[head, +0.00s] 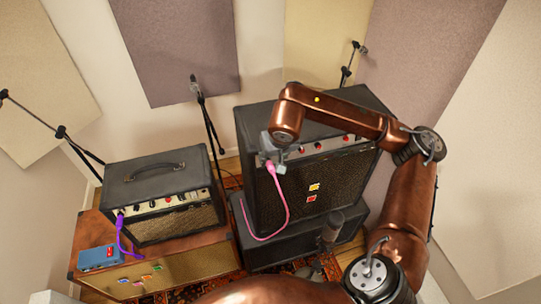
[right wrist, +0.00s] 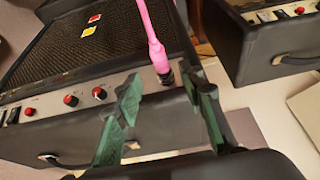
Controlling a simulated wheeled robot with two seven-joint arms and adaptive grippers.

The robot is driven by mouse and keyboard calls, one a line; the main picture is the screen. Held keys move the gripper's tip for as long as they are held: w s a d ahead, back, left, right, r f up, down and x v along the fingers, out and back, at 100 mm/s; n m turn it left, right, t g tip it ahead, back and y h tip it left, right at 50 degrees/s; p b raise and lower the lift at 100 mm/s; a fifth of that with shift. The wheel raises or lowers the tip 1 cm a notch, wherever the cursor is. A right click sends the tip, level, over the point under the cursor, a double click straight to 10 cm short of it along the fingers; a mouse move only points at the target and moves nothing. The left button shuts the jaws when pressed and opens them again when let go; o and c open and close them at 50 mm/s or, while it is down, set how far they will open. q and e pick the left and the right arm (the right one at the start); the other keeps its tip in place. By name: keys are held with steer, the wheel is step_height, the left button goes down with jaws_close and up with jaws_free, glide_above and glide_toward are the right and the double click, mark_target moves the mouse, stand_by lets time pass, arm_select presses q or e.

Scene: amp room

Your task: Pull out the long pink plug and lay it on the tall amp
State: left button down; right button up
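The long pink plug (head: 271,169) is at the left end of the control panel on the tall amp (head: 262,205), its pink cable hanging down the front. In the right wrist view the pink plug (right wrist: 154,48) has a dark end at the panel, apparently in its socket. My right gripper (head: 273,152) is at the plug, in front of the panel's left end. In the right wrist view its green fingers (right wrist: 168,95) are spread, one on each side of the plug's dark end, with a gap visible. My left gripper is not in view.
A smaller amp (head: 150,172) with a purple plug (head: 120,222) stands left on a brown cabinet (head: 88,230), beside a blue pedal box (head: 98,257). A microphone (head: 331,226) stands in front of the tall amp. Microphone stands (head: 208,125) rise behind. The tall amp's top (head: 258,116) looks bare.

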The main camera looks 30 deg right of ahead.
mark_target(271, 165)
steer(key=shift+p+x, duration=0.6)
steer(key=shift+x, duration=2.55)
steer(key=shift+c, duration=0.4)
jaws_close()
